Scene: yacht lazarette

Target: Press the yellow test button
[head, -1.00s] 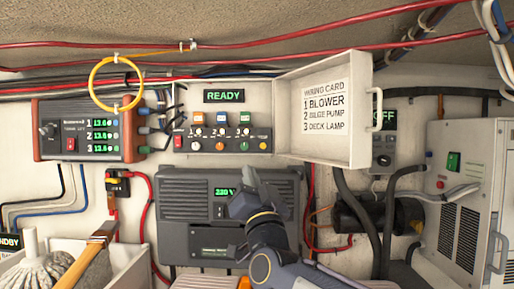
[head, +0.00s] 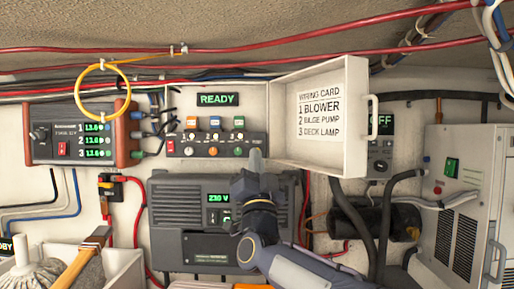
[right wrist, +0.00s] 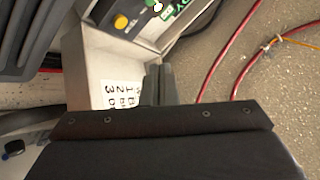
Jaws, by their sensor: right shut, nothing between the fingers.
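The yellow test button (right wrist: 121,22) shows in the right wrist view on a dark control panel, in front of and to the left of my fingertips. In the head view the right end of the control panel (head: 203,150) is covered by my right gripper, which hides the button. My right gripper (head: 256,158) is shut and empty, its tips pointing up at the panel's right end. In the right wrist view its closed fingers (right wrist: 160,80) appear apart from the button; contact cannot be told from the head view. My left gripper is not in view.
A READY display (head: 217,99) is lit above the panel. An open lid with a wiring card (head: 320,115) stands right of the panel. A grey inverter (head: 175,218) sits below. Red cables (head: 280,70) run above, and a white cabinet (head: 475,185) stands at the right.

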